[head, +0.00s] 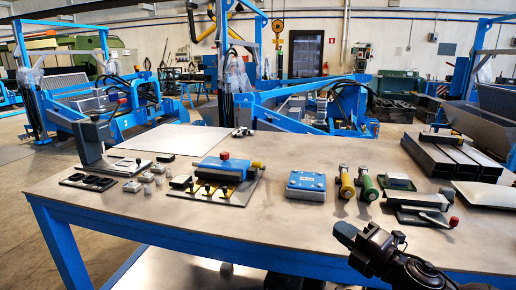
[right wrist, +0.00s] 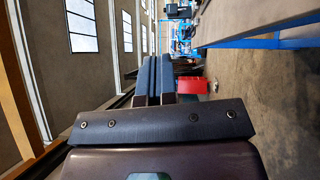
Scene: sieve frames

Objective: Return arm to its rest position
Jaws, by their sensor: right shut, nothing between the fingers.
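My right gripper (head: 345,234) is black and sits at the lower right of the head view, in front of the near edge of the workbench (head: 270,226). Its fingers are shut and empty. They also show together in the right wrist view (right wrist: 154,75), beyond a dark bolted bar. The gripper is apart from everything on the bench. My left gripper is not in view.
The bench holds a blue box (head: 306,185), yellow and green cylinders (head: 346,183), a blue block device (head: 222,170), a dark stand (head: 90,143) and grey bars (head: 455,155). The bench's front strip is mostly clear. A red object (right wrist: 193,85) shows beside the fingers in the wrist view.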

